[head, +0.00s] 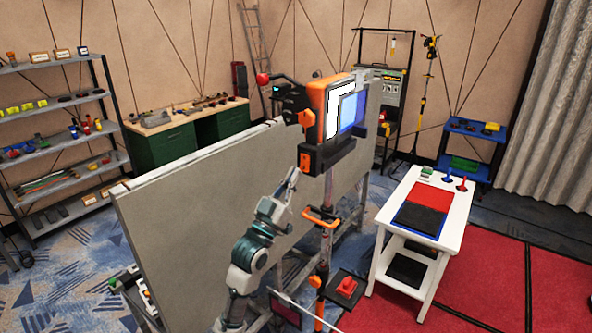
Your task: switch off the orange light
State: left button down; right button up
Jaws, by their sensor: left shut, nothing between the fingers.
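The orange light (315,98) stands upright in the middle of the head view on a black and orange stand (327,190). Its front, facing right, shows white and blue panels (345,112) that look bright. An orange knob (306,119) is on its near side. Below it is a black block with a small orange part (306,161). I cannot tell which part is the switch. My left gripper (293,177) is shut and empty, pointing up just below and left of that block. I cannot tell whether it touches. My right gripper is not in view.
A large grey panel (190,195) stands behind my left arm. A white table (393,225) with red and black mats is to the right. An orange handle (321,216) juts from the stand. Shelves (55,145) stand at the left. Red floor mats at the right are mostly clear.

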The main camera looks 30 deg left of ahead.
pick_arm(q)
jog(key=shift+w+f, duration=0.15)
jog(key=shift+w, duration=0.65)
jog(key=shift+a, duration=0.2)
jog(key=shift+f, duration=0.15)
jog(key=shift+w+f+b, duration=0.15)
jog(key=shift+b, duration=0.4)
jog(key=shift+w+t, duration=0.1)
jog(key=shift+t, duration=0.2)
jog(key=shift+r, duration=0.2)
